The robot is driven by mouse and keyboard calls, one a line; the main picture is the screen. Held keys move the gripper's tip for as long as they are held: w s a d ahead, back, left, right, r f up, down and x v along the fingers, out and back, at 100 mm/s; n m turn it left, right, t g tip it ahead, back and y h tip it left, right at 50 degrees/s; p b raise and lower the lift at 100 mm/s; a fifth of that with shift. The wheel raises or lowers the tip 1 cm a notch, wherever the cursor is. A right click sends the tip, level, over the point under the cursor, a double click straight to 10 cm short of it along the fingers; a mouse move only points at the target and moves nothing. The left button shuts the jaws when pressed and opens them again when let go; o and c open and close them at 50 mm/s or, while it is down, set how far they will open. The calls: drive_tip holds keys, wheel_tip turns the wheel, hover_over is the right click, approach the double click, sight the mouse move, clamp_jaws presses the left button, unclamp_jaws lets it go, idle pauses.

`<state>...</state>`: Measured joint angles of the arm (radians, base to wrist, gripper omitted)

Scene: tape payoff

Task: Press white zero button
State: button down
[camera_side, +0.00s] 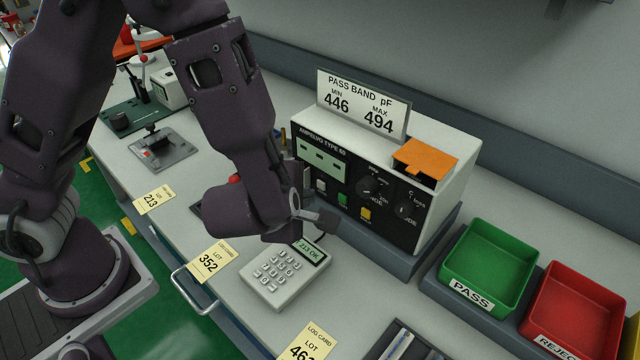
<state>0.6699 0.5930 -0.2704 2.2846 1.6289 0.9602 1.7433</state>
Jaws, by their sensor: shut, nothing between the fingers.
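The tester (385,190), a white box with a black front marked "TYPE 60", stands on the bench right of my arm. A small white button (320,186) sits at the lower left of its front, beside a green button (342,199) and a yellow button (366,214). The white button's label is too small to read. My gripper (328,220) is shut and empty, pointing toward the tester's front, just below the white and green buttons in the picture. It appears apart from the white button, but the exact gap cannot be told.
A keypad (287,275) reading "213 OK" lies below my gripper. Lot cards (208,262) lie along the front edge. A green PASS bin (488,265) and red REJECT bin (575,310) stand at right. A pass-band sign (362,104) and orange piece (425,157) top the tester.

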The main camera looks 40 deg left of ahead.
drive_tip(key=shift+w, duration=0.1)
idle(0.7)
drive_tip(key=shift+w, duration=0.3)
drive_tip(key=shift+w, duration=0.4)
idle(0.5)
drive_tip(key=shift+s, duration=0.8)
drive_tip(key=shift+s, duration=2.55)
